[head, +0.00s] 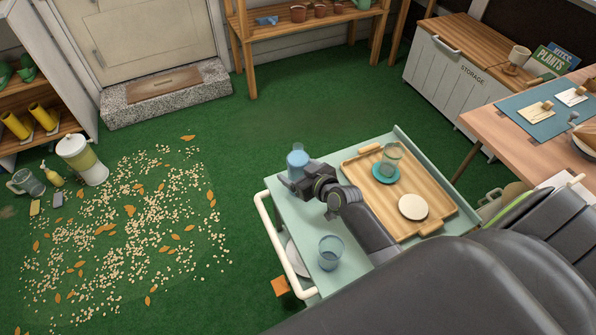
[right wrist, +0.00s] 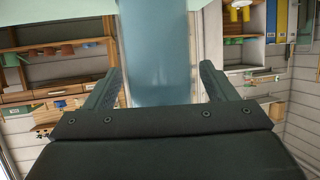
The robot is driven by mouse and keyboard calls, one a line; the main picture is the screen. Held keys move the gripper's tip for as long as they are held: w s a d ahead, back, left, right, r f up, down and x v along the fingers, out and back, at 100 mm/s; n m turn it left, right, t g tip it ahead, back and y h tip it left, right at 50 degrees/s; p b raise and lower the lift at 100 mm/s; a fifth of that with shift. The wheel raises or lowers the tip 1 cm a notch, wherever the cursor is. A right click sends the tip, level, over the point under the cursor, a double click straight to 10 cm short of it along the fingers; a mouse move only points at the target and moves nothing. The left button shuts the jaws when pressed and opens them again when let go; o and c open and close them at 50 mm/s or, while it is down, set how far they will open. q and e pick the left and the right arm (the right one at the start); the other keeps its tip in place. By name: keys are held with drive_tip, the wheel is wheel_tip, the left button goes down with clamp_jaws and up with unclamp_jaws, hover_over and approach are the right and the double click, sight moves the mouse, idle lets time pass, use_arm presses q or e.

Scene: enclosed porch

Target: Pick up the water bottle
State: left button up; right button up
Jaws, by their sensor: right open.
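The water bottle (head: 297,158) is translucent blue and stands at the far left corner of the pale green cart top (head: 300,222). My right gripper (head: 303,179) reaches it from the right, and hides its lower part in the head view. In the right wrist view, the bottle (right wrist: 160,50) lies between the two spread fingers of my right gripper (right wrist: 160,84), with gaps on both sides. The gripper is open and does not clasp it. My left gripper is not in view.
On the cart, a blue cup (head: 331,251) stands near my right forearm. A wooden tray (head: 436,208) holds a glass (head: 390,160) on a teal coaster and a white disc (head: 413,206). A white rail (head: 273,245) edges the cart. Pebbles and leaves litter the floor left.

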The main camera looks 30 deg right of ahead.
drive_tip(key=shift+c, duration=0.2)
drive_tip(key=shift+w, duration=0.1)
drive_tip(key=c, duration=1.4)
